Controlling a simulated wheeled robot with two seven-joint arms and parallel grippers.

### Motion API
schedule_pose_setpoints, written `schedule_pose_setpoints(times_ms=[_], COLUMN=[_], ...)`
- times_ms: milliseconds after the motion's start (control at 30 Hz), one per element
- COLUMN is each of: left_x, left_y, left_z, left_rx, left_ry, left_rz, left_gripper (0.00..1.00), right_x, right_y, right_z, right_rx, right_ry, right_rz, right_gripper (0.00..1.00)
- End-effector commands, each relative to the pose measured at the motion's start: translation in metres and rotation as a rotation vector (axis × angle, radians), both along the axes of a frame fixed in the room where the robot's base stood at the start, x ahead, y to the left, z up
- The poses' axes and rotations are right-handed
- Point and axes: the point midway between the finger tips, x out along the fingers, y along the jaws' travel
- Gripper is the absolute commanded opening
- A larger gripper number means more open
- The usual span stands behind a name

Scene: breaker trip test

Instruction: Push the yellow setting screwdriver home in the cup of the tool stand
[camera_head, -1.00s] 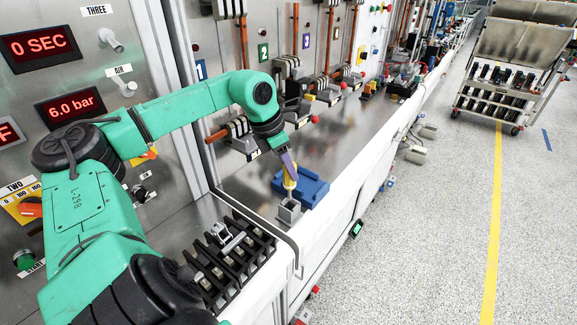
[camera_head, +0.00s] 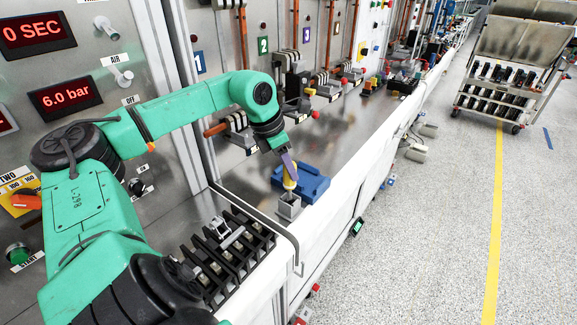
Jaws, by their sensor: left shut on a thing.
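The yellow setting screwdriver (camera_head: 290,182) stands nearly upright with its lower end at the mouth of the small grey cup of the tool stand (camera_head: 288,208). How deep its tip sits in the cup cannot be told at this size. My left gripper (camera_head: 290,172), with purple fingers, is shut on the screwdriver's yellow handle from above. The fingers hide part of the handle. My right gripper is not in view.
A blue tray (camera_head: 308,183) lies just behind and right of the cup. A black rack (camera_head: 232,258) with several slots stands at the front left, a metal clamp-like piece on it. A bent grey rail (camera_head: 270,225) runs near the bench edge.

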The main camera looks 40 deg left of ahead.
Motion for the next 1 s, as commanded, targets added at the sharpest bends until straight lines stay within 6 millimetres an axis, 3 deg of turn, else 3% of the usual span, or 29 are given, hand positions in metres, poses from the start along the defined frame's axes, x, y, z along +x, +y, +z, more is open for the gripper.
schedule_pose_setpoints(times_ms=[1000], left_x=[0.000], left_y=[0.000], left_z=[-0.027], left_rx=[0.000], left_ry=[0.000], left_rz=[0.000], left_gripper=[0.00], right_x=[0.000], right_y=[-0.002], right_z=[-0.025], right_rx=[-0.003], right_ry=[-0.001], right_rz=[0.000], right_gripper=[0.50])
